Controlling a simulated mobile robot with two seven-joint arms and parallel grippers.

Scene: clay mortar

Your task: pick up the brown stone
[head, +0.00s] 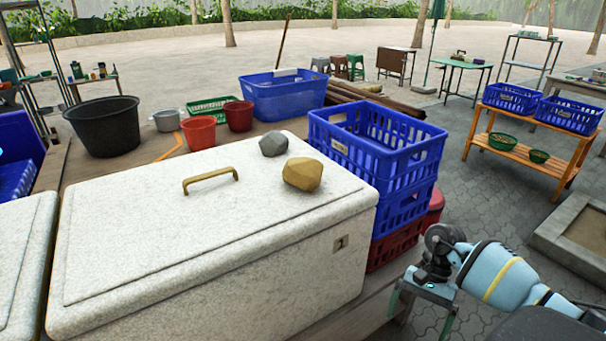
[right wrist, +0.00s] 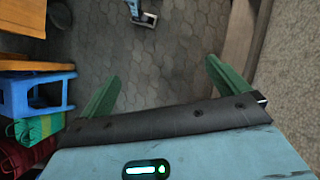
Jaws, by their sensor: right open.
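The brown stone (head: 302,174) lies on the lid of a white speckled cooler box (head: 130,292) in the head view, near the lid's right side. A smaller grey stone (head: 273,144) lies just behind it to the left. My right gripper (head: 418,305) is at the lower right of the head view, beside the box and lower than the lid, well apart from the stone. In the right wrist view its two green fingers (right wrist: 160,82) are spread with nothing between them, over grey paving. The stone is not in the right wrist view. My left gripper is not in view.
Stacked blue crates (head: 375,150) stand right behind the cooler, close to the stone. A brass handle (head: 210,181) rises from the lid. Buckets and a blue basket (head: 283,98) stand behind. In the right wrist view, a blue stool (right wrist: 38,92) is at the left.

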